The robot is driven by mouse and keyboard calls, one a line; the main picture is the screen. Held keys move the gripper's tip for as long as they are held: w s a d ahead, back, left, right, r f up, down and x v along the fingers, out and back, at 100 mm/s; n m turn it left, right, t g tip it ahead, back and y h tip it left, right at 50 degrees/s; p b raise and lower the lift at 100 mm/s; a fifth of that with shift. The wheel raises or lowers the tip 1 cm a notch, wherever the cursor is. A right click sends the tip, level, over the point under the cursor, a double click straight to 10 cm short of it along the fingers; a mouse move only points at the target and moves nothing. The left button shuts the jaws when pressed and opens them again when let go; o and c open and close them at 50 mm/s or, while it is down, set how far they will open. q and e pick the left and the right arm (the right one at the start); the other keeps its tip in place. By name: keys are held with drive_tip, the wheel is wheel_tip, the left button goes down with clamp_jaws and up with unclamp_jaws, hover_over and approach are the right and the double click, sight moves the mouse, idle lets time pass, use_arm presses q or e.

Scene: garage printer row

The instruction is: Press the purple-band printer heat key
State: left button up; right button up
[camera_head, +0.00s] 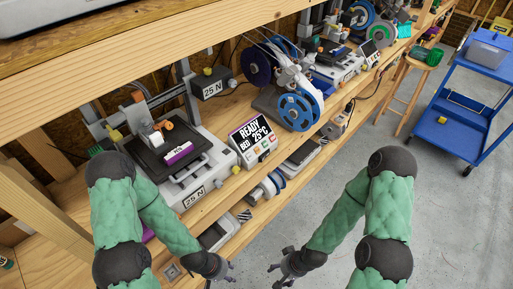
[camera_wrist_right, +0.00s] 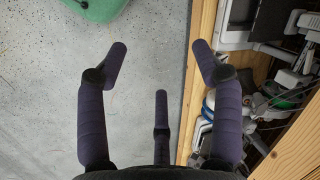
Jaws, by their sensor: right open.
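The nearest printer (camera_head: 185,160) stands on the wooden bench at the left, with a dark bed and a purple-banded piece (camera_head: 178,153) on it. Its control box (camera_head: 254,142) stands to its right, with a screen reading "READY BED 25°C" and small coloured keys (camera_head: 262,150) below the screen. Which key is the heat key is too small to read. My left gripper (camera_head: 226,271) hangs in front of the bench, below the box; its finger opening is unclear. My right gripper (camera_head: 273,274) is open and empty over the floor, also in the right wrist view (camera_wrist_right: 159,50).
Spools (camera_head: 299,108) and a second printer (camera_head: 335,67) stand further along the bench. A lower shelf holds spools and trays (camera_head: 220,232). A wooden stool (camera_head: 413,78) and a blue cart (camera_head: 461,118) stand at the right. The grey floor between is clear.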

idle(0.3)
clamp_jaws()
idle(1.2)
